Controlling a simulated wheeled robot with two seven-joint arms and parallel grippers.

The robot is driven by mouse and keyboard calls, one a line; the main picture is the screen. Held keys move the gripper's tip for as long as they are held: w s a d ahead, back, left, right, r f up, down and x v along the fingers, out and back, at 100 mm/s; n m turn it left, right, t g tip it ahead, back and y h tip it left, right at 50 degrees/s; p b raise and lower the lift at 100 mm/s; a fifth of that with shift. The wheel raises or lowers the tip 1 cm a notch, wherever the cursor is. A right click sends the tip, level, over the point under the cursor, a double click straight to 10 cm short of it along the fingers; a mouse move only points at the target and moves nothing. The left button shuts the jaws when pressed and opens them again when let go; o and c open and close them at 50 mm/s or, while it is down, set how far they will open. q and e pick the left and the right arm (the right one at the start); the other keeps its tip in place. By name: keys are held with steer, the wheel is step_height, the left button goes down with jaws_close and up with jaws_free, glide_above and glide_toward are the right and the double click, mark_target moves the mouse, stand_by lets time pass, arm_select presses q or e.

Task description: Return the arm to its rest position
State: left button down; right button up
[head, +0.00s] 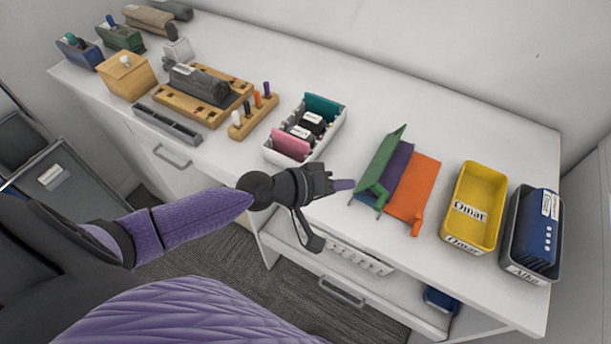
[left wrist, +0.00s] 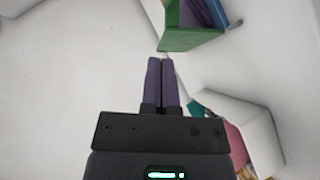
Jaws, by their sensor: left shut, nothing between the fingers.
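My left arm comes in from the left in the head view, with purple and black links. Its left gripper (head: 346,185) is over the front part of the white counter, between the white divided box and the green, purple and orange stand. The left wrist view shows the two purple fingers of the left gripper (left wrist: 160,62) shut together, with nothing between them. The fingertips point toward the green end of the stand (left wrist: 190,38), apart from it in the head view. My right gripper is not in view.
Wooden trays and boxes crowd the left. The back strip is clear. An open drawer (head: 400,290) is below.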

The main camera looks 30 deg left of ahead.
arm_select(q)
steer(key=v, duration=0.6)
steer(key=s+d+f+m+g, duration=0.2)
steer(key=s+d+m+g, duration=0.2)
steer(key=s+d+m, duration=0.35)
steer(key=s+a+f+g+y, duration=0.3)
steer(key=s+a+y, duration=0.4)
steer(key=s+y, duration=0.15)
step_height(320, 180, down, 25)
steer(key=s+g+b, duration=0.2)
steer(key=s+b, duration=0.1)
steer(key=b, duration=0.3)
steer(key=s+a+f+b, duration=0.2)
steer(key=s+a+f, duration=0.1)
steer(key=s+f, duration=0.8)
steer(key=shift+s+f+g+b, duration=0.15)
steer(key=shift+s+g+b, duration=0.15)
steer(key=shift+s, duration=0.2)
